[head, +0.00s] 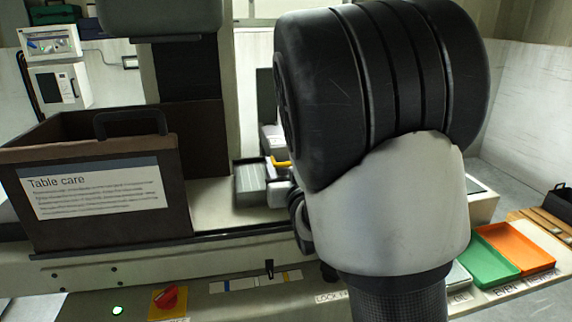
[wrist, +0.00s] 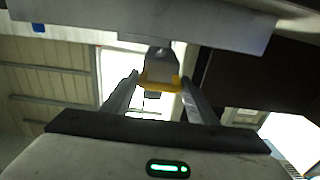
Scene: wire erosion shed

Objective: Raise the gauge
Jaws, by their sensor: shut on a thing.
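My gripper (wrist: 161,84) is shut on a small grey piece with a yellow collar, which I take to be the gauge (wrist: 160,66). It sits between the two fingertips in the wrist view, just below a pale grey slab (wrist: 150,22) that crosses the top of that picture. I cannot tell whether gauge and slab touch. In the head view, a yellow part (head: 281,162) shows at the left edge of my arm, above the machine table. My arm hides most of the gripper and the gauge there.
A brown bin labelled "Table care" (head: 95,215) stands on the left of the machine table. A grey block (head: 250,184) sits beside the gripper. Green (head: 488,257) and orange (head: 515,247) trays lie at right. A red knob (head: 167,297) is on the front panel.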

